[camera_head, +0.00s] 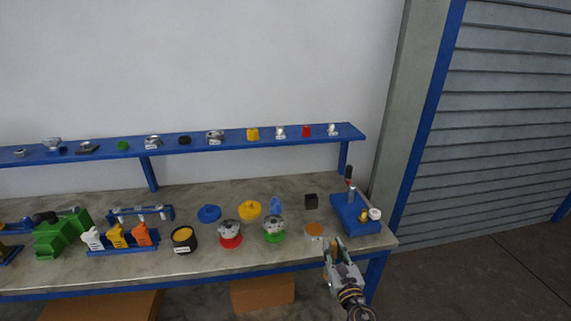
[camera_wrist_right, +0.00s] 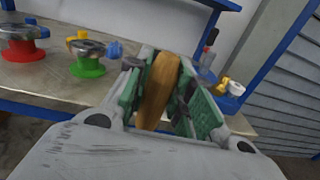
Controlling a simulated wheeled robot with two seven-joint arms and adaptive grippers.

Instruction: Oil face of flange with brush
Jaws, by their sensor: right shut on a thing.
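My right gripper (camera_head: 336,250) is at the front right of the bench. It is shut on a wooden brush handle (camera_wrist_right: 158,90), which stands between the green finger pads in the right wrist view. The brush's bristles are hidden. Two silver flanged vessels stand left of the gripper, one on a green base (camera_head: 273,225) and one on a red base (camera_head: 230,229); both also show at the left of the right wrist view. A black pot with amber contents (camera_head: 184,240) stands further left; its label is too small to read. My left gripper is not in view.
A blue fixture (camera_head: 355,215) with a lever stands right of the gripper. Bottles (camera_head: 117,237) stand at left. A blue shelf (camera_head: 190,146) with small parts runs behind.

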